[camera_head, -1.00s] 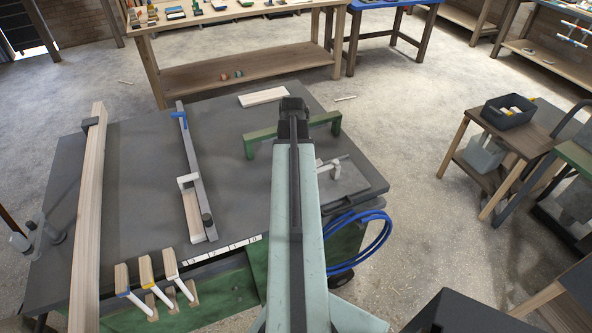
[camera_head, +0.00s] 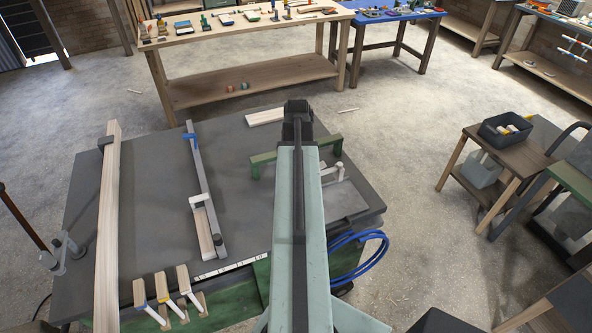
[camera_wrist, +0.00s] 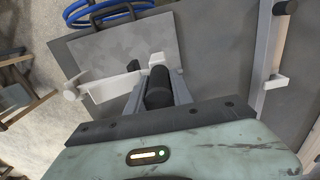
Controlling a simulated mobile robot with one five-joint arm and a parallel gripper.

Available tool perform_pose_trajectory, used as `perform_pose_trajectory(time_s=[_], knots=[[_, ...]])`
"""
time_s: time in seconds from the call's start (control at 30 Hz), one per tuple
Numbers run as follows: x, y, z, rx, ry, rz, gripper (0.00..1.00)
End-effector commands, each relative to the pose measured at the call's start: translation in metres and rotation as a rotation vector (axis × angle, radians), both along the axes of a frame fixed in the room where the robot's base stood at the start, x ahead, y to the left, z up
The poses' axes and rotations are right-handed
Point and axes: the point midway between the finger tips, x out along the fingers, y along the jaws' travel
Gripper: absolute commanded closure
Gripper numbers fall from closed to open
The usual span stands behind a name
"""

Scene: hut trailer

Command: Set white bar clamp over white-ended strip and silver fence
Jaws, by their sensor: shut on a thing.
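My gripper (camera_wrist: 160,85) is shut on the white bar clamp (camera_wrist: 118,84), with a black handle between its fingers. The clamp's pale bar extends left in the wrist view, over or near a grey plate. In the head view, part of the clamp (camera_head: 332,173) shows to the right of my arm, which hides the rest. The silver fence (camera_head: 195,165) lies along the bench to the left, well apart from the clamp. The white-ended strip (camera_head: 206,225) lies against the fence's near part. In the wrist view, the fence (camera_wrist: 271,50) and the strip's white end (camera_wrist: 277,82) are at right.
A blue clamp (camera_head: 189,136) sits at the fence's far end and a dark knob near its near end. A green handle-shaped bar (camera_head: 268,158) stands behind my arm. Several clamps (camera_head: 162,284) hang at the front edge. Blue hoses (camera_head: 372,246) loop at right.

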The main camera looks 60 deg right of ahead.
Motion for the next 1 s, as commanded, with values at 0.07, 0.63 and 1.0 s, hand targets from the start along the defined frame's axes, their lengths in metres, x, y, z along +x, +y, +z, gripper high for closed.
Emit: perform_pose_trajectory(time_s=[0.07, 0.63, 1.0], knots=[[0.000, 0.000, 0.015, -0.001, 0.001, 0.000, 1.00], [0.000, 0.000, 0.062, -0.001, 0.001, -0.001, 1.00], [0.000, 0.000, 0.036, -0.001, 0.001, -0.001, 1.00]])
